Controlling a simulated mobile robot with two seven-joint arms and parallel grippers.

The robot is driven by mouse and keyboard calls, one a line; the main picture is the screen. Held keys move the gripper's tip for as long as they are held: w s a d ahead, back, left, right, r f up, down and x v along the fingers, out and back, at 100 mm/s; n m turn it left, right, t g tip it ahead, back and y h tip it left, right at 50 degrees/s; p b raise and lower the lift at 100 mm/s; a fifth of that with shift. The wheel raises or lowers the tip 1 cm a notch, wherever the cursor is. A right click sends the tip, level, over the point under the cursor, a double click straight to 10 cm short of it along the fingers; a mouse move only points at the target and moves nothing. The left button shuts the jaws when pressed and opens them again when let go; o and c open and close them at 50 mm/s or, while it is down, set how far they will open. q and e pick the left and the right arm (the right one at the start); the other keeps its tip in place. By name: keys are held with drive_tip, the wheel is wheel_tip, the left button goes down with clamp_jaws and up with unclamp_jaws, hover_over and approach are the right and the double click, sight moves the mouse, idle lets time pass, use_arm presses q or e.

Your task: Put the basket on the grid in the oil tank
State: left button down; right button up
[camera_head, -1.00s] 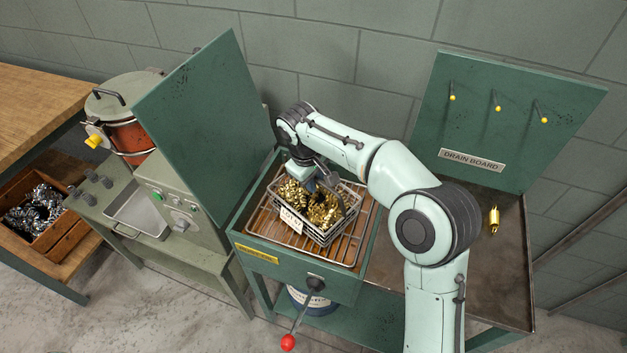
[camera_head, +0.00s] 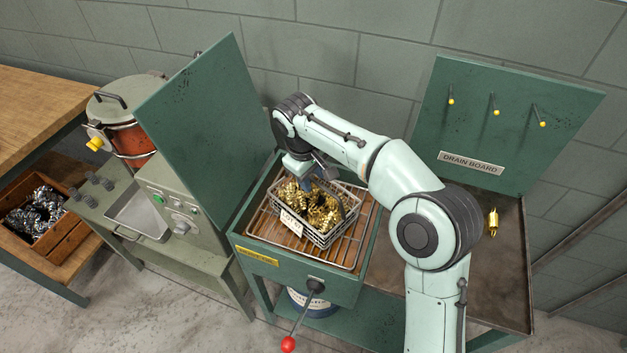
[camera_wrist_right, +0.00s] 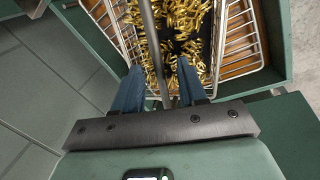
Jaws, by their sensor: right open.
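The wire basket (camera_head: 318,238), full of brass-coloured springs, sits on the wire grid (camera_head: 352,258) inside the green oil tank (camera_head: 300,277). A paper tag hangs on its front side. My right gripper (camera_head: 314,184) is at the basket's back part, just above the springs. In the right wrist view the blue fingers of the gripper (camera_wrist_right: 160,88) are apart, with the basket's handle bar (camera_wrist_right: 153,45) running between them. The basket's springs (camera_wrist_right: 180,35) also show there. My left gripper does not show.
A lever with a red knob (camera_head: 288,344) sticks out at the tank's front. The raised green lid (camera_head: 200,130) stands to the left of the tank. The drain board (camera_head: 500,270) at the right holds one small brass piece (camera_head: 493,222). Yellow-tipped pegs (camera_head: 496,112) stick out above it.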

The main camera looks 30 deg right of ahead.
wheel_tip(320, 180, up, 9)
drive_tip(key=a+p, duration=0.1)
drive_tip(key=p, duration=0.1)
drive_tip(key=shift+s+a, duration=0.25)
drive_tip(key=shift+a, duration=0.1)
drive_tip(key=shift+f, duration=0.2)
